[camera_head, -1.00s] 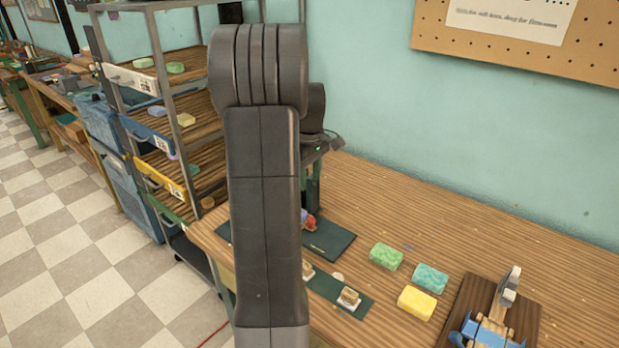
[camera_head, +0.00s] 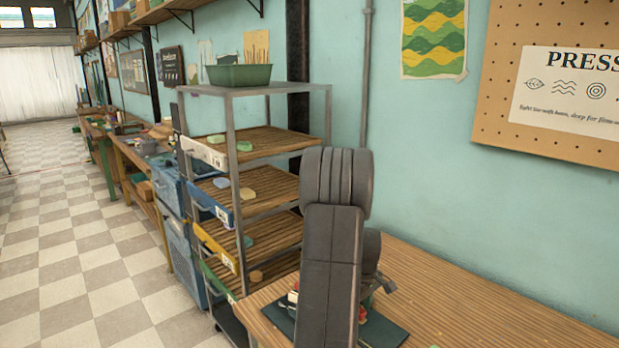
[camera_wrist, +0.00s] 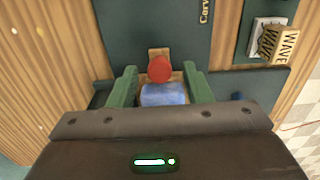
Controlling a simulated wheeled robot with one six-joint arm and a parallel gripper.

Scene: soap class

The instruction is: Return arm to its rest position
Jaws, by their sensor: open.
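My dark arm (camera_head: 332,270) stands folded in the head view and hides part of the wooden table (camera_head: 450,300) behind it. In the wrist view my gripper (camera_wrist: 162,86) has its two green fingers spread apart. A red round-topped piece (camera_wrist: 159,69) and a blue block (camera_wrist: 163,94) show between and beyond the fingers. Neither finger visibly grips them, and their distance from the fingers is unclear. Dark green mats (camera_wrist: 140,25) lie on the table below. In the head view the gripper's fingers cannot be made out behind the arm.
A metal shelf rack (camera_head: 235,150) with several soap-like blocks stands left of the arm. A green planter (camera_head: 240,75) tops it. A pegboard sign (camera_head: 560,85) hangs at right. Stamp-like "WAVE" blocks (camera_wrist: 280,45) lie at the wrist view's upper right. Checkered floor is open at left.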

